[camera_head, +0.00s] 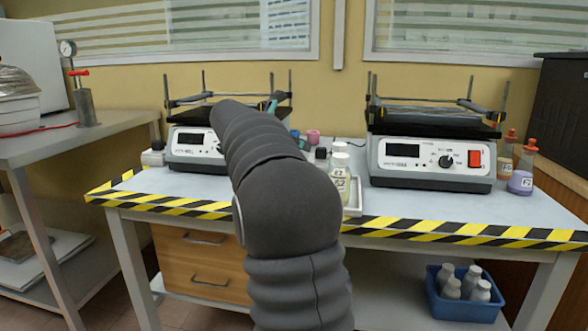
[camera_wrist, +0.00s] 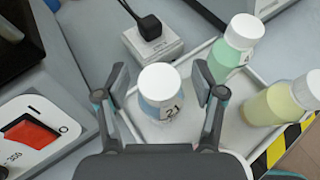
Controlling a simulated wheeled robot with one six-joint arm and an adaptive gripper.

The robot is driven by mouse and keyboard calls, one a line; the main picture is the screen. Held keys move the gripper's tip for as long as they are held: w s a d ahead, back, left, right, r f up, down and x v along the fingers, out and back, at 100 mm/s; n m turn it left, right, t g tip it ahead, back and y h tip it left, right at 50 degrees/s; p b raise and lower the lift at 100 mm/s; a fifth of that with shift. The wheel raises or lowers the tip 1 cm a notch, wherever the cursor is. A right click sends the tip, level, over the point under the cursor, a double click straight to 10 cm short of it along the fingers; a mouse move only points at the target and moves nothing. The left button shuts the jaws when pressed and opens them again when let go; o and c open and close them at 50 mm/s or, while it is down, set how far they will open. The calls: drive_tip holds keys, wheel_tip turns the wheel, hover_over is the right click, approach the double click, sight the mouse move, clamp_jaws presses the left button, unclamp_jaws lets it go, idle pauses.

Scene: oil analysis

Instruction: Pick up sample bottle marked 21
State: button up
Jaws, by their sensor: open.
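The bottle marked 21 (camera_wrist: 166,106) has a white cap and bluish contents, and its label shows between my fingers in the wrist view. My gripper (camera_wrist: 160,80) is open, with one finger on each side of this bottle. I cannot tell whether the fingers touch it. The bottle stands at the left part of a white tray (camera_wrist: 232,138). In the head view my arm covers this area, and neither the gripper's fingers nor bottle 21 can be made out.
A green bottle (camera_wrist: 232,55) and a yellowish bottle (camera_wrist: 278,104) stand to the right on the tray. A socket block (camera_wrist: 152,48) with a black plug lies just beyond.

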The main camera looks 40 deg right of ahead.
clamp_jaws()
idle(0.3)
